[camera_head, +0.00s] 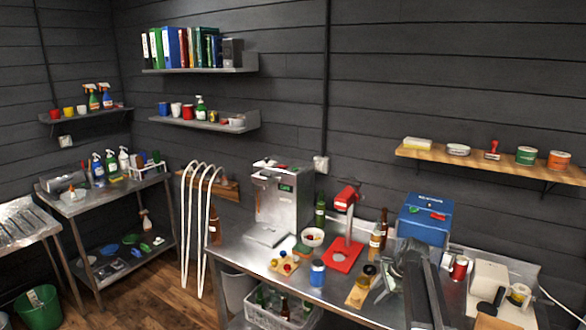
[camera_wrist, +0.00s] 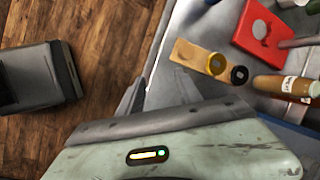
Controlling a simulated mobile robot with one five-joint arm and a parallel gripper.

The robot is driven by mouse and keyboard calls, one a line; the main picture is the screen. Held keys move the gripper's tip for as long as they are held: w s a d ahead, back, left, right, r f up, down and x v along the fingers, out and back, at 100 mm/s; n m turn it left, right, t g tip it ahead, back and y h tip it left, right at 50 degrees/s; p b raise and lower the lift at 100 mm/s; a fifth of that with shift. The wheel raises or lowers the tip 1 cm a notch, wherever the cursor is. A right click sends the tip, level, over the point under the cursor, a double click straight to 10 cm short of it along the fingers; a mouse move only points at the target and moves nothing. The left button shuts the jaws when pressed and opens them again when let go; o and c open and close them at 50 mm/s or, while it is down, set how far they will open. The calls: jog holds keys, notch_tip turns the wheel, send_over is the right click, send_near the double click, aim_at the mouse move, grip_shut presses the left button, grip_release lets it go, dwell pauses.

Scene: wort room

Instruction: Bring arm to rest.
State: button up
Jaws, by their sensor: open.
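My gripper (camera_wrist: 157,88) shows in the wrist view with its fingers apart and nothing visible between them. It hangs over the front edge of the steel bench (camera_wrist: 205,45), with wooden floor below on the left. In the head view my dark arm (camera_head: 425,285) stands in front of the right part of the bench and hides some of its top.
Near my arm are a wooden board with a yellow-capped jar (camera_head: 362,278), a red stand (camera_head: 344,254), a brown bottle (camera_head: 376,240), a blue box (camera_head: 423,218) and a red can (camera_head: 459,268). A crate of bottles (camera_head: 262,316) is below. Floor (camera_head: 165,305) left is clear.

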jog(key=s+a+f+n+g+b, duration=0.1)
jog(key=s+a+f+n+b, duration=0.15)
jog(key=s+a, duration=0.3)
jog(key=s+a+f+n+b, duration=0.1)
jog(key=s+a+f+n, duration=0.25)
jog(key=a, duration=0.35)
jog(key=s+f+n+g+h, duration=0.1)
jog(key=s+n+g+h, duration=0.1)
jog(key=s+n, duration=0.9)
jog(key=shift+s+f+h, duration=0.3)
jog(key=shift+s+h, duration=0.3)
jog(key=shift+s, duration=0.65)
